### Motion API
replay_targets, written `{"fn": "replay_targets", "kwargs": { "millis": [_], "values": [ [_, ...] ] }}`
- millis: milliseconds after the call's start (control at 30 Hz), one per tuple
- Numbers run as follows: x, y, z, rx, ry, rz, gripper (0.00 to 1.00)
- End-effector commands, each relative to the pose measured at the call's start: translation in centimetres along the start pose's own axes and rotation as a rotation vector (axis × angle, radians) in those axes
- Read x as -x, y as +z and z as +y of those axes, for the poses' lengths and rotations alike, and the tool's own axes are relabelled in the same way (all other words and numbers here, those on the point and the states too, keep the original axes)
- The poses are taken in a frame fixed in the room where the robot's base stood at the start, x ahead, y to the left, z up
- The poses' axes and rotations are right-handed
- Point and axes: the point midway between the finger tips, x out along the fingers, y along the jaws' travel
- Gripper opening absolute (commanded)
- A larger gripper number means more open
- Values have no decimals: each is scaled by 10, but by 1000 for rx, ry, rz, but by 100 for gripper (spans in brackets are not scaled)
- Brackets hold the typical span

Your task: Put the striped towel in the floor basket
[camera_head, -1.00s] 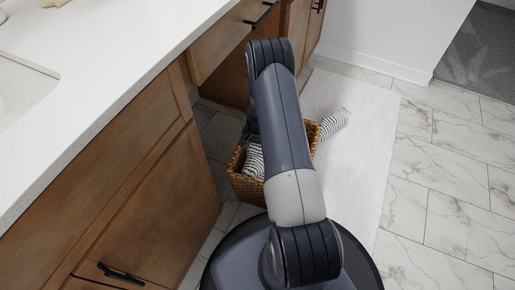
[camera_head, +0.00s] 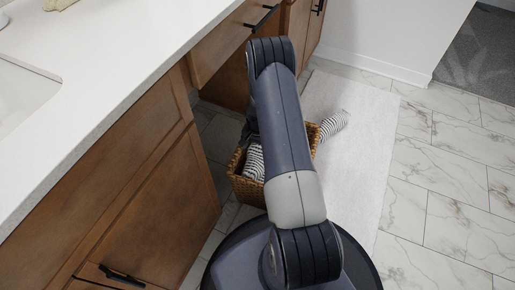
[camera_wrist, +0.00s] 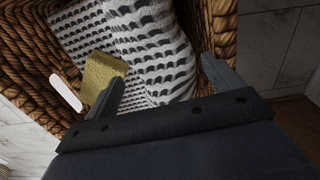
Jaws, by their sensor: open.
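Another striped part (camera_head: 254,162) shows inside on the left; my arm hides the middle. In the wrist view the towel (camera_wrist: 165,65) fills much of the basket (camera_wrist: 222,35). My gripper (camera_wrist: 165,85) is open, its two fingers spread on either side of the towel at the basket's opening. I cannot tell whether the fingers touch it. In the head view my arm mostly hides the gripper.
A yellow block-like thing (camera_wrist: 103,75) and a white rounded thing (camera_wrist: 66,93) show beside the left finger. Wooden cabinets (camera_head: 150,200) and a white counter (camera_head: 120,60) stand at the left. A white mat (camera_head: 355,170) lies right of the basket, with clear tiled floor (camera_head: 450,190) beyond.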

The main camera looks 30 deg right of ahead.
Motion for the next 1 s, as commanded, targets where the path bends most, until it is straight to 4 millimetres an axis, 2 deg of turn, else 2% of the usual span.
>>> {"fn": "replay_targets", "kwargs": {
  "millis": [33, 200, 400, 600, 1000],
  "values": [
    [16, -1, -1, 0, -2, 3, 87],
    [55, -1, -1, 0, -2, 3, 87],
    [90, 0, 0, 0, -1, 2, 87],
    [106, 0, 0, 0, 0, 1, 87],
    [106, 0, 0, 0, 0, 0, 87]
  ]
}}
